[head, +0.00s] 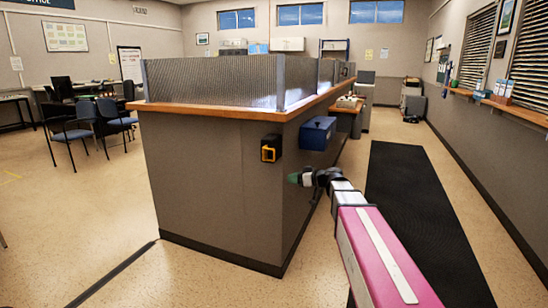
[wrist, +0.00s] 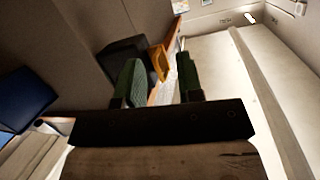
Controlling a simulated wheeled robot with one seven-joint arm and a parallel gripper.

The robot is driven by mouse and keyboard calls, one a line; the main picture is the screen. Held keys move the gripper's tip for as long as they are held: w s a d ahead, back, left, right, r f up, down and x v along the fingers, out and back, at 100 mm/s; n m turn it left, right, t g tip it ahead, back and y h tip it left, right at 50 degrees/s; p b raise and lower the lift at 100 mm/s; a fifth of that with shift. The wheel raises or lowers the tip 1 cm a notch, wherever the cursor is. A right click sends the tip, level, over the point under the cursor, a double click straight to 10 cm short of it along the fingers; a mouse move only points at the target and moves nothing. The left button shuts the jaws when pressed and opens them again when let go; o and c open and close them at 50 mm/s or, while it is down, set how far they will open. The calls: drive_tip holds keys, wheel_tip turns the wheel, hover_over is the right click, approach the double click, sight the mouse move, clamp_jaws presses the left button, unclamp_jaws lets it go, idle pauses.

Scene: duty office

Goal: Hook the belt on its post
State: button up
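A black cassette with a yellow-orange loop-shaped end (head: 269,153) is mounted on the grey side of the counter, which I take for the belt's holder. In the wrist view its black body (wrist: 123,51) and yellow-orange end (wrist: 158,63) show just past the fingers, partly hidden by the left one. My gripper (head: 294,178) is below and to the right of the cassette in the head view. In the wrist view its two green-padded fingers (wrist: 162,78) stand apart with nothing held between them. I cannot make out a post for the belt.
A blue box (head: 317,133) hangs on the counter side, right of the cassette; it also shows in the wrist view (wrist: 24,98). The wood-topped counter (head: 212,107) stands close. A dark mat (head: 410,215) lies in the aisle. Open floor is at left, with chairs (head: 68,130) farther back.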

drive_tip(key=n+t+y, duration=0.1)
drive_tip(key=t+y, duration=0.1)
approach(274, 159)
drive_tip(key=r, duration=0.1)
drive_tip(key=x, duration=1)
drive_tip(key=shift+w+r, duration=0.25)
drive_tip(key=shift+r, duration=0.05)
clamp_jaws()
